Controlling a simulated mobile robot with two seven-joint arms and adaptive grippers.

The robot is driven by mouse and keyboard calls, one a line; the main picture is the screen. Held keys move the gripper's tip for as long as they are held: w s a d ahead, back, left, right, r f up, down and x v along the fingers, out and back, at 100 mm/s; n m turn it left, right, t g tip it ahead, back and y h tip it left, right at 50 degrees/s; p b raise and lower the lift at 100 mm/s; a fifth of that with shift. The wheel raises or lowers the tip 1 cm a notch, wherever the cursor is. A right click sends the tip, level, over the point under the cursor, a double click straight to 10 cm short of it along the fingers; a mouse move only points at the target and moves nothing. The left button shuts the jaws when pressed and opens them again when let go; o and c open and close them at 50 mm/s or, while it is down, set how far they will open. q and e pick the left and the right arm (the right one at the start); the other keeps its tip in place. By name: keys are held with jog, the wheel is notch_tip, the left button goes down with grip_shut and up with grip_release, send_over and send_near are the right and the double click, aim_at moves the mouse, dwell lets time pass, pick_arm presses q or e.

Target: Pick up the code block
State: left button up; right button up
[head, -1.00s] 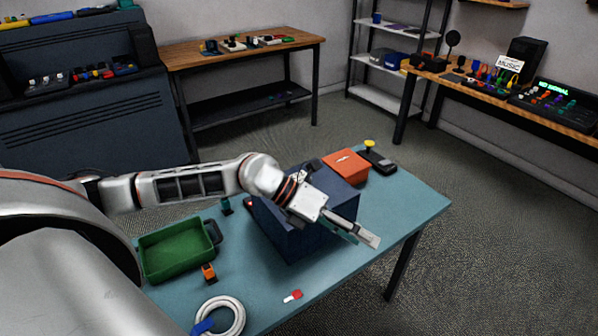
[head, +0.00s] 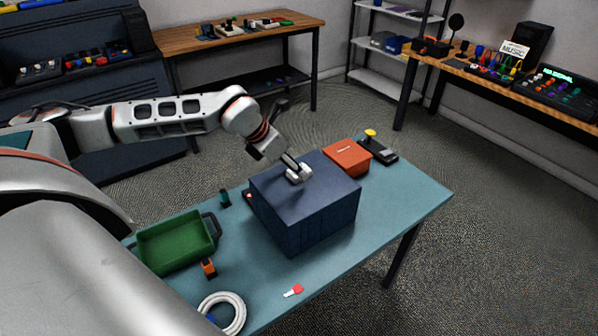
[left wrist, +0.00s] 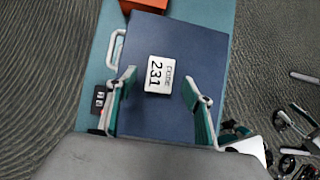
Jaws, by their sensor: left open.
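The white code block (left wrist: 160,75), marked "CODE 231", lies on top of the dark blue box (head: 290,205). The box top also fills the middle of the left wrist view (left wrist: 175,40). In the head view my left gripper (head: 294,168) points down over the box top, and its fingers partly hide the block there. In the left wrist view my left gripper (left wrist: 158,78) is open, with one green-padded finger on each side of the block. I see no clear contact with the block.
An orange box (head: 347,157) and a joystick (head: 378,147) stand behind the blue box on the teal table (head: 405,195). A green tray (head: 178,243), an orange clip (head: 208,268), a white cable coil (head: 222,312) and a red-and-white tag (head: 293,290) lie left and front.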

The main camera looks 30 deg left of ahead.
pick_arm(q)
jog(key=shift+x, duration=1.15)
jog(key=c, duration=1.2)
jog(key=shift+r, duration=0.1)
